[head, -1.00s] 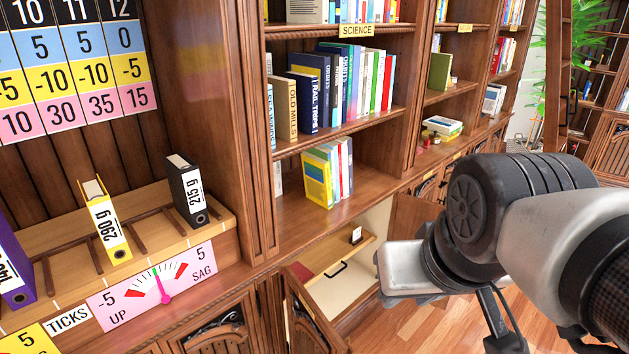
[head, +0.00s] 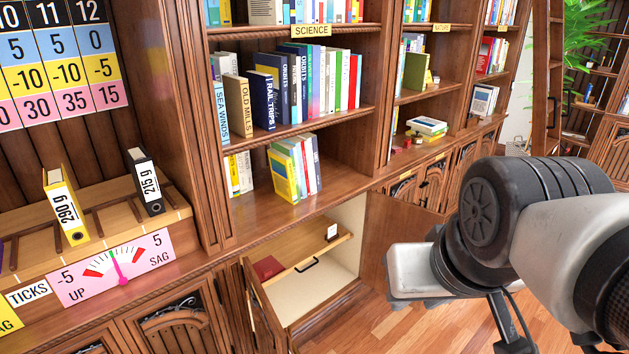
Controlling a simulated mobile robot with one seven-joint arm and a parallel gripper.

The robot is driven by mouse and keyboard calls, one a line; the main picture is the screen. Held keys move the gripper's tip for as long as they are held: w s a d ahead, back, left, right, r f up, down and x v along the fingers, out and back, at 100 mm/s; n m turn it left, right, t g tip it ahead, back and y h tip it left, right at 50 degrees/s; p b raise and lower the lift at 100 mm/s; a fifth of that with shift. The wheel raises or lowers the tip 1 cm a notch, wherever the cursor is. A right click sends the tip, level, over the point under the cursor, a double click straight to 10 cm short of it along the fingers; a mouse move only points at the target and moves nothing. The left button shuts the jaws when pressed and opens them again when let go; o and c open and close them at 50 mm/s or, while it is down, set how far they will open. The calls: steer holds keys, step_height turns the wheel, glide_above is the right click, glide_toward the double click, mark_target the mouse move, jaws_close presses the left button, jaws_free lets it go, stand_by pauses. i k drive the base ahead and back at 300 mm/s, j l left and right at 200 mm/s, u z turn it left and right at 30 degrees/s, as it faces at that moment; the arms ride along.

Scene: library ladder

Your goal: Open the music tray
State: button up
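A wooden tray (head: 322,252) with a black bar handle (head: 307,265) sits inside the low open cabinet below the SCIENCE shelf; I take it for the music tray. A red flat item (head: 267,268) and a small white card (head: 332,231) are on or at the tray. How far the tray is pulled out is hard to tell. The pale end of my arm (head: 412,270) is at the right, in front of the right cabinet door in the picture. It appears apart from the handle.
The cabinet's left door (head: 262,312) and right door (head: 390,240) stand open, with the pale interior (head: 330,285) between them. Wooden floor (head: 370,325) is clear in front. A balance rail with 290 g (head: 65,208) and 215 g (head: 146,182) binders is at left.

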mark_target(295, 248)
steer(key=i+l, duration=0.15)
steer(key=l, duration=0.2)
steer(key=i+l, duration=0.15)
steer(key=l, duration=0.2)
steer(key=i+l, duration=0.15)
steer(key=l, duration=0.25)
steer(key=i+u, duration=0.15)
steer(key=i, duration=1.7)
steer(key=j, duration=0.05)
